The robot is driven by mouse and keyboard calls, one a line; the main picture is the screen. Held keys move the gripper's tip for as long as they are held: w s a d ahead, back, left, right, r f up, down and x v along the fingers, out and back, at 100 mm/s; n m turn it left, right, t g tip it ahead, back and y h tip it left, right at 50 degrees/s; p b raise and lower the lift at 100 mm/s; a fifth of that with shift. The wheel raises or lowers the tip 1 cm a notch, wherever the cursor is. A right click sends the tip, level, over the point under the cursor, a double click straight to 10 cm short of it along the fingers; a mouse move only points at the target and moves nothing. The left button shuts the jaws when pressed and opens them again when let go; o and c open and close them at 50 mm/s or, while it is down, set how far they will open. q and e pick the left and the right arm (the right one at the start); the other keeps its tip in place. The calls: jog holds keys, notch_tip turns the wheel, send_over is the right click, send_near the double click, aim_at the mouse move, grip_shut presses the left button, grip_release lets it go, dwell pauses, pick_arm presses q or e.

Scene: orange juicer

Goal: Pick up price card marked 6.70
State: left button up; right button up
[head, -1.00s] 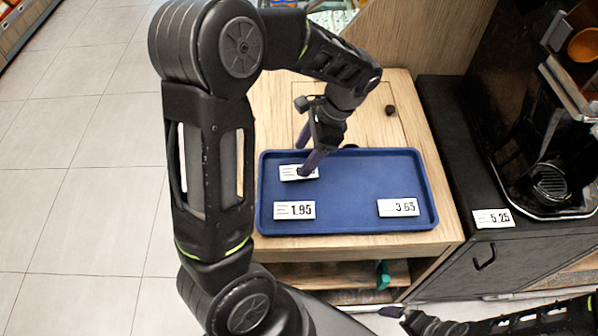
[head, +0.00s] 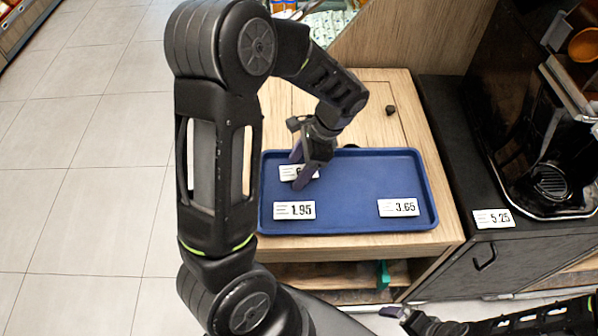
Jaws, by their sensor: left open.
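A white price card (head: 288,173) lies at the back left of the blue tray (head: 350,177). Its printed number is mostly hidden by my gripper; only a first digit that looks like 6 shows. My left gripper (head: 299,170) is open above this card, fingers pointing down, one finger over its right part. I cannot tell whether a finger touches the card. My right gripper (head: 397,313) is low at the bottom edge, away from the tray; its jaw state is unclear.
Cards marked 1.95 (head: 294,210) and 3.65 (head: 398,207) lie along the tray's front. A 5.25 card (head: 493,218) is on the dark counter at right, beside the black juicer (head: 550,150).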

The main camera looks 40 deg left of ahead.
pick_arm(q)
jog(key=shift+f, duration=0.1)
jog(key=shift+c, duration=0.3)
grip_shut()
dwell(0.5)
